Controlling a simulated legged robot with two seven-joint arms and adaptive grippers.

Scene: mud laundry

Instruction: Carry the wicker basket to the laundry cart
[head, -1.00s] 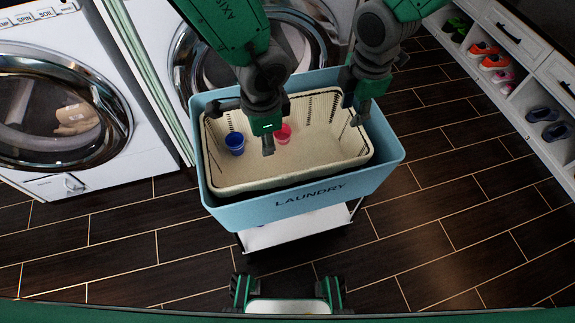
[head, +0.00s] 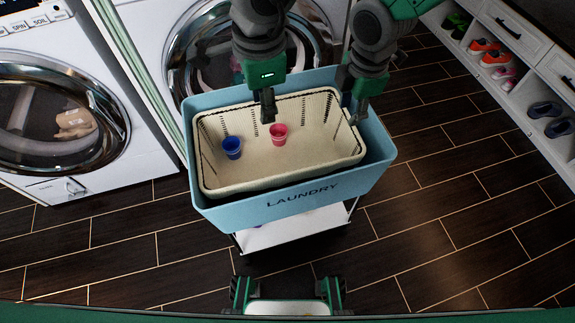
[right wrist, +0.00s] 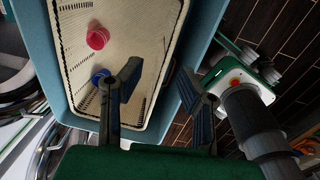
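The cream wicker basket (head: 290,180) sits inside the light blue laundry bin (head: 300,198) of the laundry cart, its rim close to level with the bin's rim. A blue cup (head: 232,147) and a pink cup (head: 278,134) are inside the basket. My left gripper (head: 268,105) is over the basket's far side, seen nearly edge-on, so its opening is unclear. My right gripper (head: 355,98) is at the basket's right end. In the right wrist view its fingers (right wrist: 158,82) are apart, with the basket's edge between them; contact is not clear.
Two front-loading washers (head: 65,115) stand at the left and behind the cart. A white shoe rack (head: 515,75) lines the right side. The cart's white lower shelf (head: 295,232) shows below the bin. The dark tiled floor (head: 450,210) is clear at the right and in front.

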